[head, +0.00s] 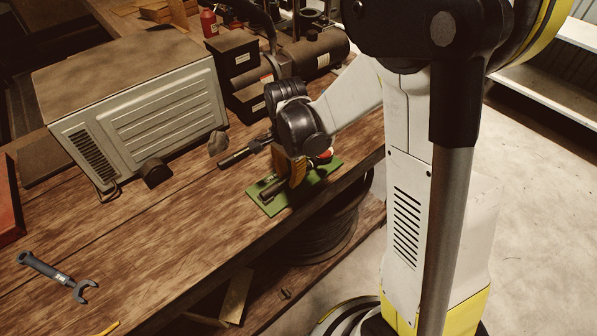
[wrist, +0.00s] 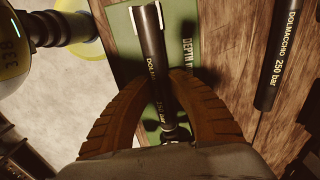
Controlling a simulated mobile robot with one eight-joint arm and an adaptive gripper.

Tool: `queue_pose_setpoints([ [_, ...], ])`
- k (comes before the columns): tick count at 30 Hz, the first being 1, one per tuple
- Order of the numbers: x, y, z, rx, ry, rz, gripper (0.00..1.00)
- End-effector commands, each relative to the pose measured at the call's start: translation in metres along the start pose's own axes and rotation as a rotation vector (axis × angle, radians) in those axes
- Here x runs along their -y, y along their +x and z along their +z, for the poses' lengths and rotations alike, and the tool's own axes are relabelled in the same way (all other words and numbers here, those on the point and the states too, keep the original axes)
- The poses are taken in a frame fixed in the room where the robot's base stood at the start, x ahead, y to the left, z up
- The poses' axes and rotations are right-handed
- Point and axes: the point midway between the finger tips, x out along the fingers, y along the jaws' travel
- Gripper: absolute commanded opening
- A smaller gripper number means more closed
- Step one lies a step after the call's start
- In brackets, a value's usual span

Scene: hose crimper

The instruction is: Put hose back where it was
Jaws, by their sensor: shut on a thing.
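A black hose (wrist: 152,55) with white lettering and a metal fitting at its lower end lies between the fingers of my gripper (wrist: 168,85) in the wrist view. The brown ribbed fingers are shut on it. The hose runs over a green mat (wrist: 124,38) with white corner marks and lettering; I cannot tell whether it touches the mat. In the head view my gripper (head: 296,172) is low over the green mat (head: 268,206), near the bench's front edge. The hose's end (head: 271,190) shows left of the fingers; the rest is hidden.
A second black hose (wrist: 277,55) lies on the wood right of the mat in the wrist view. In the head view, a grey machine (head: 140,110) stands behind and a wrench (head: 58,276) lies front left.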

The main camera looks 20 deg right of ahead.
Motion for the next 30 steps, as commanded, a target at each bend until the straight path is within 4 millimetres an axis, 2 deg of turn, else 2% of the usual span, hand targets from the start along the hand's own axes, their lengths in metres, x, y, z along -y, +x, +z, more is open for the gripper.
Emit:
queue_pose_setpoints([
  [4, 0.000, 0.000, 0.000, 0.000, 0.000, 0.000, 0.00],
  [5, 0.000, 0.000, 0.000, 0.000, 0.000, 0.000, 0.17],
  [6, 0.000, 0.000, 0.000, 0.000, 0.000, 0.000, 0.05],
  [7, 0.000, 0.000, 0.000, 0.000, 0.000, 0.000, 0.00],
  [17, 0.000, 0.000, 0.001, 0.000, -0.001, 0.001, 0.00],
  [30, 0.000, 0.001, 0.020, 0.002, -0.003, 0.001, 0.00],
])
